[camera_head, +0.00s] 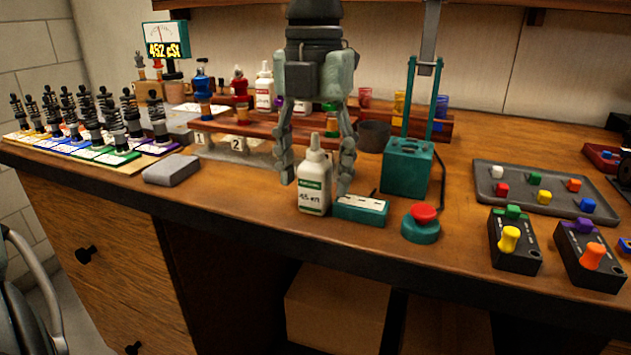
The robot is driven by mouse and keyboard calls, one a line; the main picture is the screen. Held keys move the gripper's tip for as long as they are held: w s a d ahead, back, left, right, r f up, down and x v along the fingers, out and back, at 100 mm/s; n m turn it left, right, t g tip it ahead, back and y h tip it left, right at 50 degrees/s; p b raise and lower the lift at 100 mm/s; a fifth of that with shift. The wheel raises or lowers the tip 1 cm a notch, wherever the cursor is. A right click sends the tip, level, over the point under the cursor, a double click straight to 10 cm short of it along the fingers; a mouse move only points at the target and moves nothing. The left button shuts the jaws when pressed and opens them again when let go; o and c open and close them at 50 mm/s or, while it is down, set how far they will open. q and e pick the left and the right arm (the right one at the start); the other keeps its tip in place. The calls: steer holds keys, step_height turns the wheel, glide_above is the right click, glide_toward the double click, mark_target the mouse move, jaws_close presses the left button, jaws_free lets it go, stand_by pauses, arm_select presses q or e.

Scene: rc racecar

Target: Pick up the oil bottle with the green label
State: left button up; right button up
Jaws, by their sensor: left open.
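The white oil bottle with the green label (314,186) stands upright near the front edge of the workbench, marked "45 wt". My left gripper (317,177) comes down from above with its fingers spread open, one on each side of the bottle. The left finger looks close to the bottle's side, and the right finger is also near it. I cannot tell whether either finger touches it. My right gripper is not in view.
A teal box with a white top (361,210) and a red button (424,213) stand right of the bottle. A teal press (407,168) is behind them. A grey block (171,170) lies left. Another white bottle (264,88) stands at the back.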

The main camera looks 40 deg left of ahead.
arm_select(q)
steer(key=c, duration=1.3)
steer(key=shift+o, duration=0.2)
